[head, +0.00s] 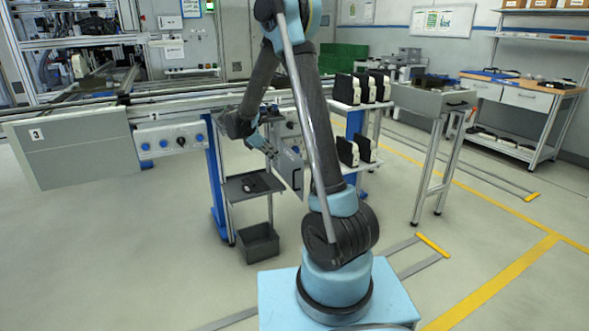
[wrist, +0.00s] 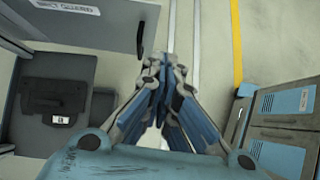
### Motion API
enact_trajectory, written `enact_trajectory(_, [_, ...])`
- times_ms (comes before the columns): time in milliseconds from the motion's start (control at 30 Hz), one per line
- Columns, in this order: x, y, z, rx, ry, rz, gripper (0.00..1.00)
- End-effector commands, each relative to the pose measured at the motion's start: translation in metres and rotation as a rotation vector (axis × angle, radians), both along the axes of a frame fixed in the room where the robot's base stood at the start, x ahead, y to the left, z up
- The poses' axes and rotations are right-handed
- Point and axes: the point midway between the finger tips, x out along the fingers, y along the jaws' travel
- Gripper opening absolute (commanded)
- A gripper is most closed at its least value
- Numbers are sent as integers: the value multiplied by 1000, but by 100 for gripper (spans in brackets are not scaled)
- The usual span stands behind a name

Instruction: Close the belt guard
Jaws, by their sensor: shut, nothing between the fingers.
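The belt guard appears to be the grey panel (wrist: 85,25) at the top left of the wrist view. In the head view a grey panel (head: 291,170), seen at a steep angle, stands out from the conveyor frame beside my gripper (head: 272,151). My gripper is shut and empty, with its fingertips (wrist: 161,68) close together. In the wrist view they are just right of and below the handle; I cannot tell whether they touch it. The panel's far edge is out of the wrist view.
A dark tray (head: 236,190) with a black object is below and left of my gripper, above a dark bin (head: 258,246). A shelf (head: 345,107) with black-and-white items stands to the right. The conveyor's control panel (head: 172,138) is on the left. Open floor lies in front.

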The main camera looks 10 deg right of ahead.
Motion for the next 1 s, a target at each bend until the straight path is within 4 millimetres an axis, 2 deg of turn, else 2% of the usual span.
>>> enact_trajectory(167, [10,10,-11,-34,27,39,0])
enact_trajectory(367, [14,3,-21,-41,32,45,0])
enact_trajectory(900, [30,-59,-85,-39,30,42,0])
enact_trajectory(1000, [34,-74,-83,-39,31,42,0])
